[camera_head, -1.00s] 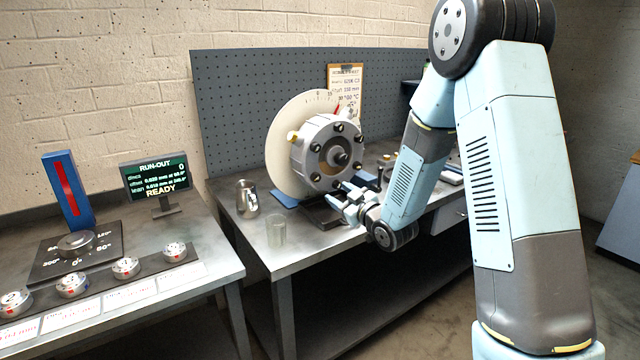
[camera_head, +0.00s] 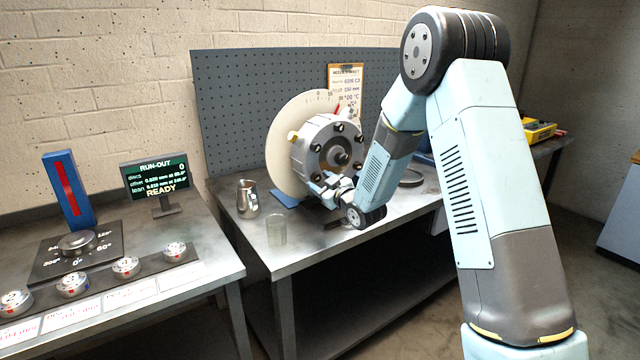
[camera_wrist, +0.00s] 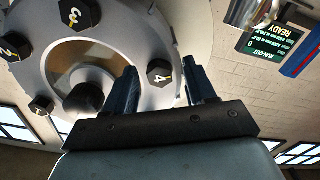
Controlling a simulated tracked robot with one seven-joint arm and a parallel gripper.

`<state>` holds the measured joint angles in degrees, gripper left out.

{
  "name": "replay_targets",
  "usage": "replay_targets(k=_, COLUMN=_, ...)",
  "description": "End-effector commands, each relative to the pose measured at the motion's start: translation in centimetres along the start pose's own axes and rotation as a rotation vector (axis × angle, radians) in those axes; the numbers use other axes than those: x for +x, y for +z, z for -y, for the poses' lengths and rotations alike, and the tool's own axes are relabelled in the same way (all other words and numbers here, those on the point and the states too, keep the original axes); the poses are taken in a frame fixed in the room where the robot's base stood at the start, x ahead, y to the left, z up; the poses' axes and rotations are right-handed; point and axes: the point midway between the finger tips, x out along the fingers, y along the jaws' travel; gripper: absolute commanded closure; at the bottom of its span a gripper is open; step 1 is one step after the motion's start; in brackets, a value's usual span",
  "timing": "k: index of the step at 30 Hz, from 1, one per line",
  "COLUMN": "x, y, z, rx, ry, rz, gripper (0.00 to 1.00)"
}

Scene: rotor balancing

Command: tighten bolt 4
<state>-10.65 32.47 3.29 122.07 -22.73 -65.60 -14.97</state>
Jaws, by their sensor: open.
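Bolt 4 (camera_wrist: 160,73) is a black hex head with a yellow 4, on the rim of the grey hub (camera_wrist: 115,30). In the wrist view it shows between the two dark fingers of my gripper (camera_wrist: 163,88). The fingers are apart and hold nothing; I cannot tell how far short of the bolt they are. In the head view my gripper (camera_head: 332,188) is at the lower front of the hub (camera_head: 311,152), and I cannot pick out bolt 4 there. Bolts marked 3 (camera_wrist: 80,13) and 2 (camera_wrist: 13,46) also show.
A pale disc (camera_head: 281,131) stands behind the hub. A metal jug (camera_head: 247,199) and a clear glass (camera_head: 276,231) stand on the bench to the left. The run-out display (camera_head: 156,176) reads READY. A dark central shaft end (camera_wrist: 85,98) juts out beside the fingers.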

Motion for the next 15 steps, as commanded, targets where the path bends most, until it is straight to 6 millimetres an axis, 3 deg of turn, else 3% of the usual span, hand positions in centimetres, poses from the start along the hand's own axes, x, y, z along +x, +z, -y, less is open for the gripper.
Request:
replay_targets(k=2, x=-0.01, y=0.00, z=-0.02, rx=0.000, ry=0.000, rz=0.000, gripper=0.48)
replay_targets(k=15, x=-0.04, y=0.01, z=0.00, rx=0.000, ry=0.000, rz=0.000, gripper=0.90)
